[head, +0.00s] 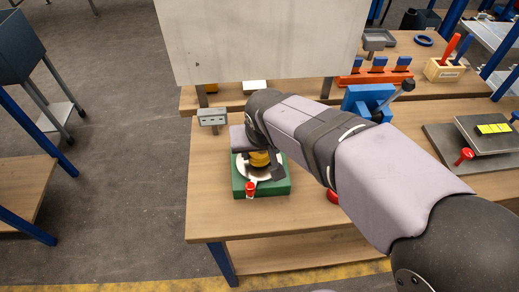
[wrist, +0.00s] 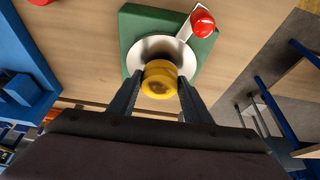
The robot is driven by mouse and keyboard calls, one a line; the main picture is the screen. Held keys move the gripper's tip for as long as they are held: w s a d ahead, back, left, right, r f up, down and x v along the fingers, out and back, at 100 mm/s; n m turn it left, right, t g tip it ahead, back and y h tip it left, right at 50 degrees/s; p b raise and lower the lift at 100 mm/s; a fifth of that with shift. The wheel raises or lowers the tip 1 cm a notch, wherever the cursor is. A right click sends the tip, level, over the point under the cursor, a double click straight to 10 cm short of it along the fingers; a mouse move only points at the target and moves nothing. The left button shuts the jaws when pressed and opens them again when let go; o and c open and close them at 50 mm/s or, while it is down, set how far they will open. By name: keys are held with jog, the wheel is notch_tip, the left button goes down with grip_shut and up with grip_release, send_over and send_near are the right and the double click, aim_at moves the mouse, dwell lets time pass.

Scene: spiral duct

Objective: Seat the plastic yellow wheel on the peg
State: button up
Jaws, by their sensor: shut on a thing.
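The yellow wheel (wrist: 159,82) is between the two fingers of my gripper (wrist: 158,92) in the wrist view, and the gripper is shut on it. In the head view the wheel (head: 259,159) shows partly below my wrist, over a round metal disc (head: 245,172). The disc lies on a green base (head: 272,188); in the wrist view the disc (wrist: 150,46) is behind the wheel. The peg is not visible; the wheel and gripper may hide it. I cannot tell whether the wheel touches the disc.
A red-topped part (head: 250,188) stands at the front of the green base, close to my gripper; it also shows in the wrist view (wrist: 203,23). A blue fixture (head: 367,100) stands to the right on the wooden bench (head: 215,222). The bench's front left is clear.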

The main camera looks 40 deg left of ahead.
jog(key=shift+f+b, duration=0.3)
jog(key=shift+f, duration=0.15)
jog(key=o, duration=1.2)
jog(key=b+v, duration=0.1)
jog(key=v, duration=0.6)
jog(key=shift+r, duration=0.2)
